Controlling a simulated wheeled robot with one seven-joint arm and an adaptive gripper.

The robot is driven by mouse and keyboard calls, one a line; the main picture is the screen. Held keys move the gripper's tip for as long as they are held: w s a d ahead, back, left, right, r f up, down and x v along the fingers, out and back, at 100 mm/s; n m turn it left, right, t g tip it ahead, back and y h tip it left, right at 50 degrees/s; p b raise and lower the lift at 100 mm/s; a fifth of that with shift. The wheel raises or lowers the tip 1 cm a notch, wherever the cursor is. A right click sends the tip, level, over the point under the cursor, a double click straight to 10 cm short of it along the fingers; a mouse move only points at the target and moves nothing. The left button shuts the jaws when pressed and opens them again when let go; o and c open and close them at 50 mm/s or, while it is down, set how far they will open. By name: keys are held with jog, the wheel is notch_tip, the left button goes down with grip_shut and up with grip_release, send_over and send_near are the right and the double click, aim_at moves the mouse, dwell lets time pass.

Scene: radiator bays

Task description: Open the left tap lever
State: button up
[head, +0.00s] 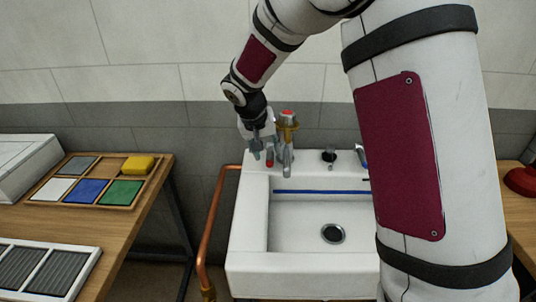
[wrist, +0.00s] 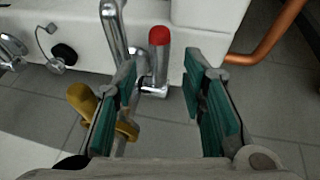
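The left tap (head: 287,157) is a chrome tap at the back left of the white sink. Its lever, grey with a red end (head: 269,158), shows beside the spout. In the wrist view the red-ended lever (wrist: 159,60) points up the picture, between and just beyond my finger ends. The tap's chrome spout (wrist: 114,35) stands left of it. My gripper (head: 262,150) is above the sink's back left corner, pointing down. In the wrist view my gripper (wrist: 160,78) is open, with teal pads apart on either side of the lever; I see no clear contact.
A yellow-brass fitting (wrist: 85,101) lies close by my left finger. The white sink (head: 247,240) has a black plug (head: 329,156) and a right tap (head: 361,156), partly hidden by my arm. A copper pipe (head: 211,225) runs down its left side. A wooden bench (head: 125,222) stands left.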

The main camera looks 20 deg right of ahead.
aim_at(269, 155)
jog(key=shift+x, duration=1.65)
grip_shut()
